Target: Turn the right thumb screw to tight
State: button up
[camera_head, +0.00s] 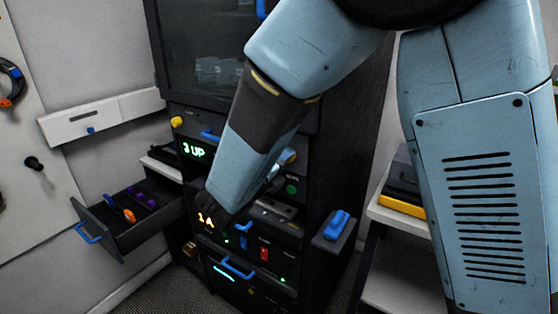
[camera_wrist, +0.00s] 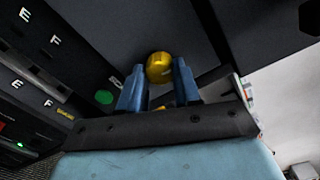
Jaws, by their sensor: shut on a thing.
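In the wrist view, a round yellow thumb screw (camera_wrist: 159,67) sits at the dark rack's panel, between the two blue fingertips of my gripper (camera_wrist: 158,70). My gripper is shut on it, one finger on each side. How tight the screw is cannot be told. In the head view, this screw is hidden behind my arm; part of my gripper (camera_head: 283,160) shows at the arm's right side. Another yellow thumb screw (camera_head: 177,122) is in plain view at the left of the rack front.
A green round button (camera_head: 291,188) is just below my gripper. The rack (camera_head: 338,130) has blue handles and lit displays. An open drawer (camera_head: 120,240) with orange and purple items juts out at left. A blue item sits on a ledge (camera_head: 335,231) at right.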

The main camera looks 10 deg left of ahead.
jog(key=shift+a+f+n, duration=0.1)
jog(key=shift+n, duration=1.1)
jog(key=shift+s+n, duration=0.1)
jog(key=shift+n, duration=0.2)
jog(key=o, duration=1)
jog(key=shift+o, duration=0.2)
jog(key=v, duration=1.3)
jog(key=shift+s+a, duration=0.15)
jog(key=shift+s, duration=0.1)
